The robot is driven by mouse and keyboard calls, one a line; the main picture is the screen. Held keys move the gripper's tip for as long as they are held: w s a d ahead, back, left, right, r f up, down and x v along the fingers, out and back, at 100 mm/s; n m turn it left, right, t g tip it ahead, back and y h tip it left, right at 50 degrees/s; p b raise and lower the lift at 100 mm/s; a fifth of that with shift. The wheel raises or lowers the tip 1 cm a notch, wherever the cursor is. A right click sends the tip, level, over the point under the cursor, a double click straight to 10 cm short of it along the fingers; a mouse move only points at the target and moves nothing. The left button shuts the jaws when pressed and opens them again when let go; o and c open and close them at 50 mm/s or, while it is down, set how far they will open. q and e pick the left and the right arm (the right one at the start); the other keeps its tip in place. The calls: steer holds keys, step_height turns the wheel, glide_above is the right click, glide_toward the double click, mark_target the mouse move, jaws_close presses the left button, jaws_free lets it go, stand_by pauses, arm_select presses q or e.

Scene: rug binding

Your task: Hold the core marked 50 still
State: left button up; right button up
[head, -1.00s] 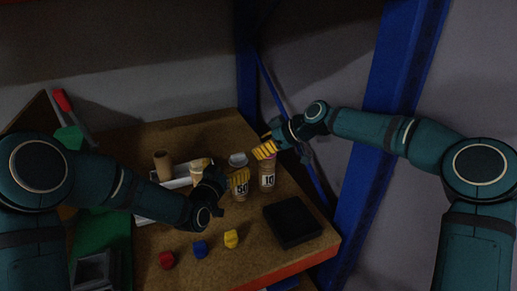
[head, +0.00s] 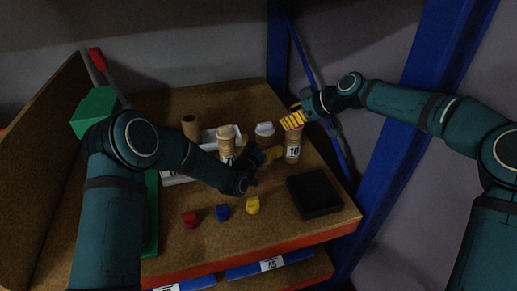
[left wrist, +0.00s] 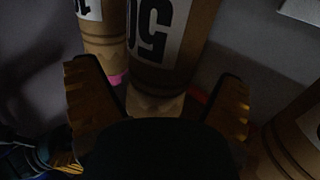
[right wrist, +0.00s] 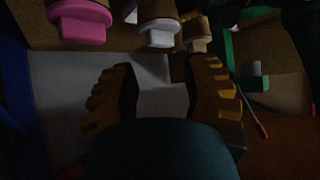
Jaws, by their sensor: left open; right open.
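The core marked 50 (left wrist: 165,60) is a brown tube with a black-on-white label. In the left wrist view it stands between the spread fingers of my left gripper (left wrist: 158,105). In the head view my left gripper (head: 270,154) hides most of this core. Whether the fingers touch it I cannot tell. The core marked 10 (head: 292,151) stands right beside it; it also shows in the left wrist view (left wrist: 104,45). My right gripper (head: 294,120) is open at the top of the core marked 10; in the right wrist view its fingers (right wrist: 165,85) are apart and hold nothing.
A white-capped core (head: 265,140), a cream-topped core (head: 227,142) and a plain brown core (head: 190,128) stand behind. A black tray (head: 314,196) lies at the right. Red (head: 190,220), blue (head: 222,213) and yellow (head: 252,205) pieces lie near the table front.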

arm_select(q)
steer(key=shift+w+d, duration=0.25)
steer(key=shift+w, duration=0.15)
